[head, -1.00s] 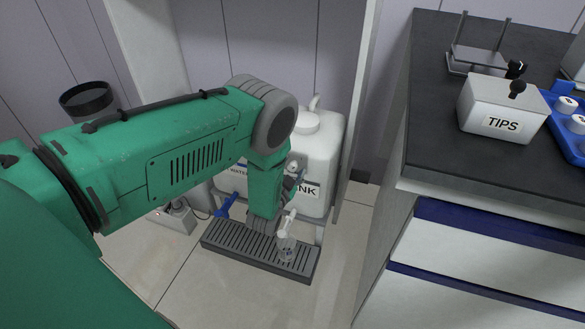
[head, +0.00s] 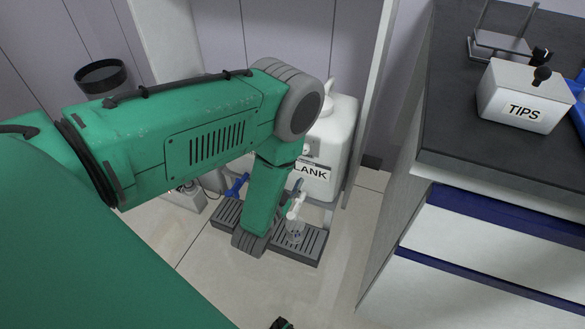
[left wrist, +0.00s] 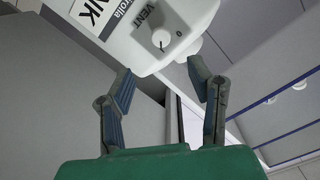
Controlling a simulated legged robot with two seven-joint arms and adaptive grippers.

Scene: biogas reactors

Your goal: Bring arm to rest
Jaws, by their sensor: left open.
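My left arm (head: 205,145) comes in from the left in the head view and bends down at a grey joint (head: 298,108). Its lower part stands in front of the white tank (head: 338,135) and the drip tray (head: 305,252). In the left wrist view my left gripper (left wrist: 160,70) is open, with nothing between its fingers. The tank (left wrist: 195,15) fills the top there, with its VENT knob (left wrist: 161,38) beyond the fingertips. In the head view the gripper is mostly hidden by my arm. My right gripper cannot be made out.
A blue tap handle (head: 237,185) shows left of my arm. A dark-topped counter (head: 450,120) with blue-edged drawers stands at the right, bearing a TIPS box (head: 525,95). The floor (head: 335,260) before the counter is clear.

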